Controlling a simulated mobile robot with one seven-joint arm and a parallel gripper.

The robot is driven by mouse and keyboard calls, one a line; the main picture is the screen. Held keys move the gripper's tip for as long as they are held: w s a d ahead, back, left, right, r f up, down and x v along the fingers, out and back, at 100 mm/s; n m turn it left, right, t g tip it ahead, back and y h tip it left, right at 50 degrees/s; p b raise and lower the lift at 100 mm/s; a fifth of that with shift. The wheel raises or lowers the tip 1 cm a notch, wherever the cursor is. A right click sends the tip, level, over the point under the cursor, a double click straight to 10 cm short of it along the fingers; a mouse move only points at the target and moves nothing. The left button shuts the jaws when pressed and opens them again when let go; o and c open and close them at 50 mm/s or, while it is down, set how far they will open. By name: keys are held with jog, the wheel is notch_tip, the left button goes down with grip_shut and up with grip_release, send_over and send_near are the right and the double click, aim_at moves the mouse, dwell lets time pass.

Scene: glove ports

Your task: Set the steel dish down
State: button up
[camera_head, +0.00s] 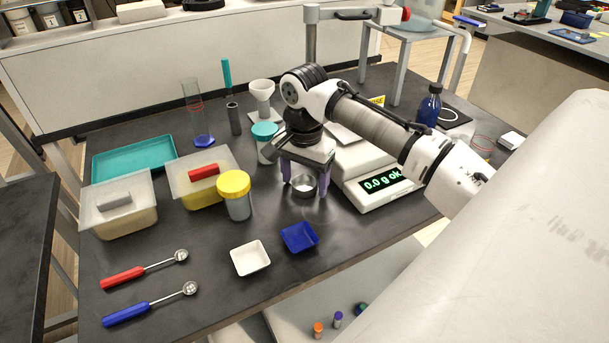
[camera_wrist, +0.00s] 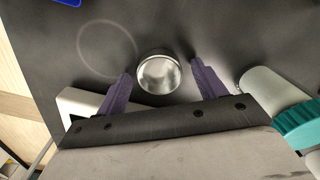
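The steel dish (camera_head: 303,187) is a small round metal cup standing upright on the dark bench top, just left of the scale. In the wrist view the dish (camera_wrist: 158,74) sits between my two purple fingertips, with a gap showing on each side. My gripper (camera_head: 305,183) points down over it and is open, with nothing held. It also shows in the wrist view (camera_wrist: 161,70). Whether the dish's base touches the bench is hard to make out, but it looks to rest there.
The scale (camera_head: 386,190) reads 0.0 g ok. A yellow-lidded jar (camera_head: 236,200) and a teal-lidded jar (camera_head: 265,150) stand left of my gripper. A blue tray (camera_head: 299,238) and a white tray (camera_head: 250,259) lie in front. A faint ring (camera_wrist: 82,48) marks bare bench beside the dish.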

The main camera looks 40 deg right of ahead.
aim_at(304, 188)
notch_tip(304, 188, up, 12)
jog(key=b, duration=0.1)
jog(key=shift+r, duration=0.15)
dwell(0.4)
